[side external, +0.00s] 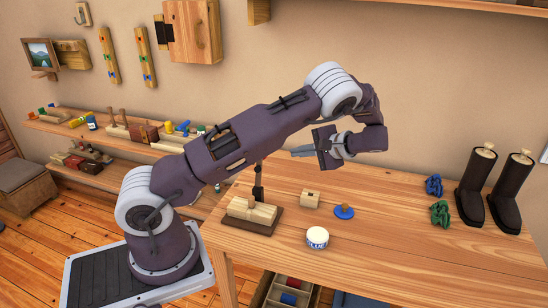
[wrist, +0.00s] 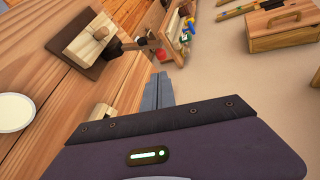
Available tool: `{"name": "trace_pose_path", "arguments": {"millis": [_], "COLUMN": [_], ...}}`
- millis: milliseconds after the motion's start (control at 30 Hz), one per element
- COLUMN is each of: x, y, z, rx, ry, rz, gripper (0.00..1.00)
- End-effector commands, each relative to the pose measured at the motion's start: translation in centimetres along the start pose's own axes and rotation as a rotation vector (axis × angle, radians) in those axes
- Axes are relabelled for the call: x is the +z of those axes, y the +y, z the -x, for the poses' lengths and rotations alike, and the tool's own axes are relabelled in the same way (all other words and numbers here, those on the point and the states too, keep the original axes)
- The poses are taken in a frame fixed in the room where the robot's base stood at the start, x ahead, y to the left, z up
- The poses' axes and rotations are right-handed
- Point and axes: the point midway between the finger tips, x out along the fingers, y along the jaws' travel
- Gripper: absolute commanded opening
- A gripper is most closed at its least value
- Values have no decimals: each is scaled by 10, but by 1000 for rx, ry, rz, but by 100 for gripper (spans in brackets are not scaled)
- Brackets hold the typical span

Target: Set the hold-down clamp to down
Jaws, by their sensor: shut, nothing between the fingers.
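The hold-down clamp (side external: 258,190) is on a dark base (side external: 236,224) with pale wooden blocks, at the left end of the workbench. Its black arm stands upright in the side view, with its top hidden behind my arm. In the wrist view the clamp (wrist: 116,47) shows at the upper left, and a red piece (wrist: 161,54) appears near the end of its black part; I cannot tell if they are joined. My gripper (side external: 296,152) is shut and empty, above the bench and to the right of the clamp, apart from it. Its fingers (wrist: 157,90) also show in the wrist view.
On the bench (side external: 390,260) are a small wooden block (side external: 311,199), a blue knobbed disc (side external: 344,212), a white-lidded jar (side external: 317,238), blue (side external: 434,185) and green (side external: 440,213) bundles, and dark boots (side external: 474,185). Loaded shelves (side external: 135,140) line the wall. The bench's front right is clear.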

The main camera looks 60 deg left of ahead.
Motion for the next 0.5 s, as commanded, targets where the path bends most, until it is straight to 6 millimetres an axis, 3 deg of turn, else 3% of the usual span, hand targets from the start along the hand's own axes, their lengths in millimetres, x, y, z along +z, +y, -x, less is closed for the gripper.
{"name": "trace_pose_path", "arguments": {"millis": [100, 233, 367, 500], "x": [-29, -44, -48, -49], "y": [23, 38, 38, 29], "z": [-29, -41, -49, -72], "rx": [-237, -371, -403, -400], "ry": [22, 54, 63, 59], "rz": [-42, -66, -71, -71], "gripper": [0, 0, 0, 0]}}
